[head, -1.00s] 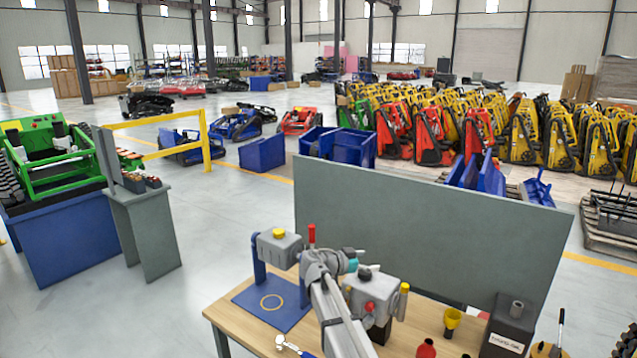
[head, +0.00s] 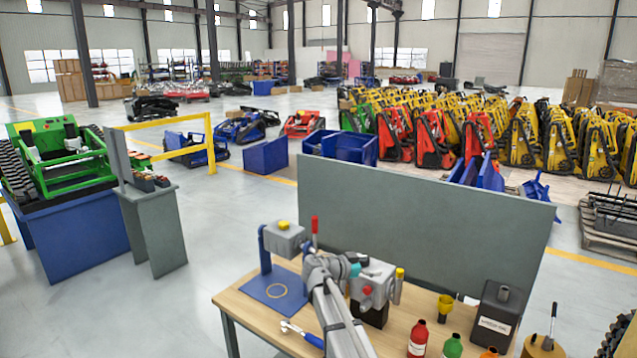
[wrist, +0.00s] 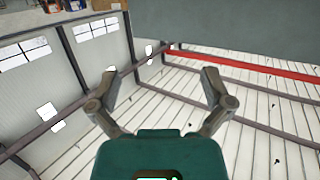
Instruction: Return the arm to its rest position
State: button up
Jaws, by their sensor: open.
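My gripper (wrist: 160,92) shows in the wrist view with its two fingers spread apart and nothing between them. Beyond the fingers are the hall's ceiling and wall, so the wrist camera looks upward. In the head view my arm rises from the bottom centre over the workbench (head: 240,297). The gripper's fingers cannot be made out there. A blue plate with a yellow ring (head: 262,300) lies on the bench left of the arm, under a grey box on a blue post (head: 284,237).
A grey panel (head: 440,225) stands behind the bench. A grey box with a red button (head: 370,285) is close to the arm's right. Red (head: 418,338) and green (head: 452,346) bottles, a yellow funnel (head: 444,304) and a dark box (head: 494,315) stand farther right. A wrench (head: 300,334) lies in front.

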jog(key=s+d+f+n+g+y, duration=0.25)
jog(key=s+f, duration=0.25)
jog(key=s, duration=0.3)
jog(key=s+d+f+n+g+y, duration=0.2)
jog(key=s+d+f+n+y, duration=0.15)
jog(key=s+f, duration=0.35)
jog(key=s+a+f+n+g+y, duration=0.1)
jog(key=s+a+n+y, duration=0.1)
jog(key=s, duration=0.5)
jog(key=s+a+f+n+g+y, duration=0.1)
jog(key=s+a+n+y, duration=0.1)
jog(key=s+n+y, duration=0.3)
jog(key=shift+s+a+f+y, duration=0.4)
jog(key=shift+s+y, duration=0.2)
jog(key=shift+s, duration=0.35)
